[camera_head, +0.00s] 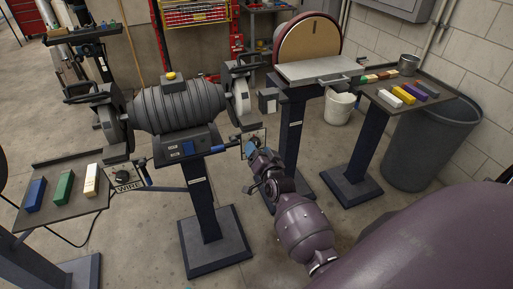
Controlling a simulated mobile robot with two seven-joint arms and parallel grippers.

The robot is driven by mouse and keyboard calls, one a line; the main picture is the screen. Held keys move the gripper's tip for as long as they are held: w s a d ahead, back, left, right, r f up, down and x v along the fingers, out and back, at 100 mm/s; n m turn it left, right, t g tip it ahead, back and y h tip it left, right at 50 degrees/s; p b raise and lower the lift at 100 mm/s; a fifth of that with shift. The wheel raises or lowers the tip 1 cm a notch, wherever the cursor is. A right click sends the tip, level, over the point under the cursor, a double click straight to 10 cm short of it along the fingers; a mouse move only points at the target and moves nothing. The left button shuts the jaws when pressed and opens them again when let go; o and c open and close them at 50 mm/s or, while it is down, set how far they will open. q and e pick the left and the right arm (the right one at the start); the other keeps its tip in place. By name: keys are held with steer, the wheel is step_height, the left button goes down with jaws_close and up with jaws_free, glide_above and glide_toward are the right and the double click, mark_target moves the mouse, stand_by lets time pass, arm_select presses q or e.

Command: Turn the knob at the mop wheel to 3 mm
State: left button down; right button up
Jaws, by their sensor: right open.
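A grey bench polisher (178,106) stands on a dark pedestal, with a wheel at each end. The right wheel (241,97) has a small light panel (259,133) below it, mostly hidden by my right gripper. I cannot make out its label, the knob or the knob's setting. My right gripper (251,150) is open and close in front of this panel; I cannot tell whether it touches anything. The left wheel has a panel marked WIRE (129,187) with a dark knob (122,174). My left gripper is not in view.
A disc sander (309,42) stands behind on its own pedestal. At the right, a small table (425,79) holds coloured bars, beside a big grey bin (421,150). At the left, a tray (60,220) holds blue, green and cream bars. The floor before the polisher is bare.

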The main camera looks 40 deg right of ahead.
steer(key=shift+x, duration=1.05)
steer(key=shift+c, duration=0.5)
steer(key=c, duration=0.8)
steer(key=shift+c, duration=0.2)
